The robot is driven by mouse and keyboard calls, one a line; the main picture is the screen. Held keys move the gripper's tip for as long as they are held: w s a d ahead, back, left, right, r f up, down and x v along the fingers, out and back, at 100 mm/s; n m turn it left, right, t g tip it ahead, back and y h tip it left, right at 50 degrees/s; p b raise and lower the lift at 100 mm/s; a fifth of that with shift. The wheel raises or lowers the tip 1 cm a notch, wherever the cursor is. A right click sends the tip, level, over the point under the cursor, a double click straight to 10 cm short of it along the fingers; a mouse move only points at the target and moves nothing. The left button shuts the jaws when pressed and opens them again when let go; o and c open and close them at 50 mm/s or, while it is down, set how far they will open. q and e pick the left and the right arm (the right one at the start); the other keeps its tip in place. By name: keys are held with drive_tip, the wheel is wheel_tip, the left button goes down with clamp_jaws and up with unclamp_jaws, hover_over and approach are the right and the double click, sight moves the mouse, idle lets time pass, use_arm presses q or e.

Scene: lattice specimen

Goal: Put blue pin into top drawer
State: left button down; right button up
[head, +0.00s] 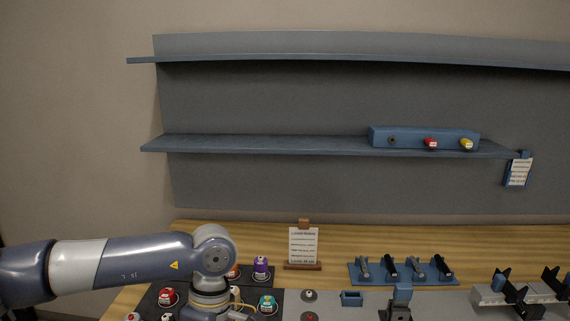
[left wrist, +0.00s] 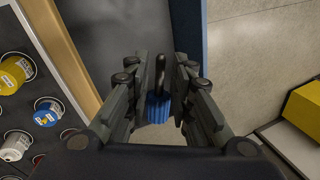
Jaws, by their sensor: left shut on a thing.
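My left gripper (left wrist: 160,85) is shut on a pin with a blue ribbed grip (left wrist: 157,109) and a black shaft (left wrist: 160,68) that points away from the wrist. In the left wrist view it hangs over a dark grey space between the wooden table edge and a dark blue panel (left wrist: 189,25). This looks like an open drawer (left wrist: 110,35), though its depth is unclear. In the head view my left arm reaches in from the left; its fingers and the pin are hidden. My right gripper is not in view.
A dark tray of colour-capped pieces (left wrist: 20,105) lies on the table beside the drawer. A yellow block (left wrist: 305,105) is at the right. In the head view, a blue block (head: 408,139) with red and yellow pieces sits on the shelf. A sign (head: 303,247) stands on the table.

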use_arm(q)
drive_tip(key=s+a+f+m+t+y, duration=0.2)
drive_tip(key=a+m, duration=0.4)
drive_tip(key=m, duration=0.8)
drive_tip(key=shift+s+t+b, duration=0.4)
drive_tip(key=shift+s+t, duration=0.3)
drive_tip(key=shift+s, duration=0.25)
drive_tip(key=shift+s+d+f, duration=0.1)
drive_tip(key=shift+d, duration=0.05)
